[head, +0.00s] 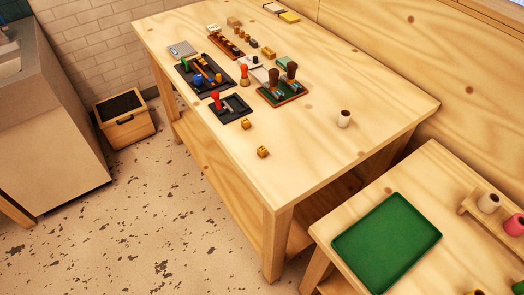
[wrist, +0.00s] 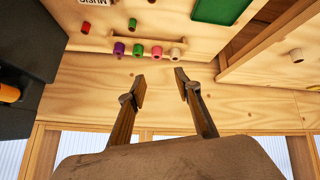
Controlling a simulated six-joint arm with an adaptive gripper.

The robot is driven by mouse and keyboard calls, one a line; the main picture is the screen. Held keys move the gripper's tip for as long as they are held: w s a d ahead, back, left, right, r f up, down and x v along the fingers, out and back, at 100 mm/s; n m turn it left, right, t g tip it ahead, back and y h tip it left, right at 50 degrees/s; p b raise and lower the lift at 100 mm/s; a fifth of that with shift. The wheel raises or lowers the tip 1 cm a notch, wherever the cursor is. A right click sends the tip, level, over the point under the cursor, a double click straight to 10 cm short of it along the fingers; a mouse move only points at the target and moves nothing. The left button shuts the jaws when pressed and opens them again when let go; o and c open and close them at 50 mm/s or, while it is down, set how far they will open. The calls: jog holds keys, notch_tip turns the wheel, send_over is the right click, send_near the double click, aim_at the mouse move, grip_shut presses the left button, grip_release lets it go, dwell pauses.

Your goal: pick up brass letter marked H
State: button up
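Small brass-coloured blocks lie on the large wooden table in the head view. One block (head: 262,152) is near the front edge, and another block (head: 246,124) sits a little behind it. More small brass pieces (head: 268,53) lie farther back among the tools. The letters on them are too small to read, so I cannot tell which is marked H. My gripper (wrist: 160,82) shows in the wrist view with its two fingers apart and nothing between them. It is not visible in the head view, and no brass letter is clear in the wrist view.
Dark trays (head: 206,76) with handled tools crowd the table's far half. A pale roll (head: 344,119) stands to the right. A side table holds a green mat (head: 386,243). The wrist view shows several coloured rolls (wrist: 138,50) on a rack beyond my fingers.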

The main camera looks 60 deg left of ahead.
jog(key=w+a+f+n+y, duration=0.25)
jog(key=w+a, duration=0.25)
jog(key=a, duration=0.6)
jog(key=w+a+f+n+y, duration=0.2)
jog(key=w+a+n+y, duration=0.15)
jog(key=a, duration=0.65)
jog(key=a+f+n+y, duration=0.1)
jog(key=a+f+n, duration=0.1)
jog(key=a, duration=0.7)
jog(key=n+g+y, duration=0.5)
jog(key=n+g, duration=0.1)
jog(key=g, duration=0.1)
send_near(264, 151)
jog(key=w, duration=0.3)
jog(key=w+d+r, duration=0.1)
jog(key=w, duration=0.5)
jog(key=shift+d+r, duration=0.25)
jog(key=shift+d, duration=0.15)
jog(key=s+a+f+g, duration=0.1)
jog(key=s, duration=0.1)
jog(key=s+a+f+n+g, duration=0.1)
jog(key=s, duration=0.2)
jog(key=s+a+f+g, duration=0.1)
jog(key=s+a, duration=0.1)
jog(key=shift+s+f+y, duration=0.1)
jog(key=shift+s+y, duration=0.1)
jog(key=shift+y, duration=0.2)
